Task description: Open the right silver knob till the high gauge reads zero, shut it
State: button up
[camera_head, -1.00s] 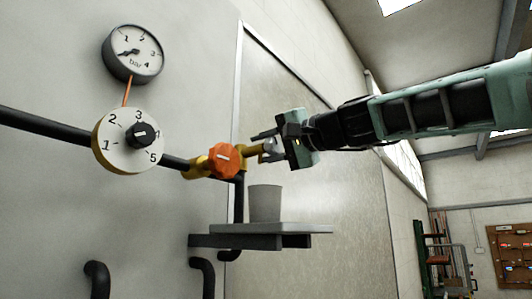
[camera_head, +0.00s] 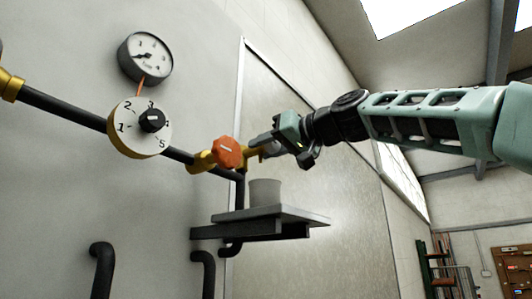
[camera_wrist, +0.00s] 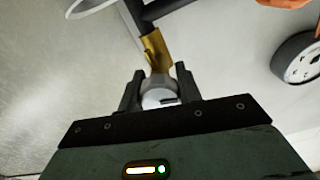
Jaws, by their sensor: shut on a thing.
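The silver knob (camera_wrist: 158,98) sits at the end of a brass fitting (camera_wrist: 156,50). My gripper (camera_wrist: 158,88) is shut on it, one dark finger on each side. In the head view my gripper (camera_head: 266,146) reaches in from the right, tilted, and mostly hides the knob. A round gauge (camera_head: 146,57) marked in bar hangs at the upper left. Its needle points left, toward the low end; the exact reading is too small to tell.
A numbered dial with black knob (camera_head: 140,127) and an orange handle (camera_head: 228,151) sit on the pipe left of my gripper. A grey cup (camera_head: 265,192) stands on a shelf (camera_head: 300,217) below. Dark pipes (camera_head: 102,270) run along the lower wall.

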jog(key=shift+n+b, duration=0.3)
jog(key=shift+n, duration=0.8)
jog(key=o, duration=0.9)
jog(key=shift+o, duration=0.2)
jog(key=b+v, duration=0.8)
jog(key=v, duration=0.9)
jog(key=shift+d, duration=0.2)
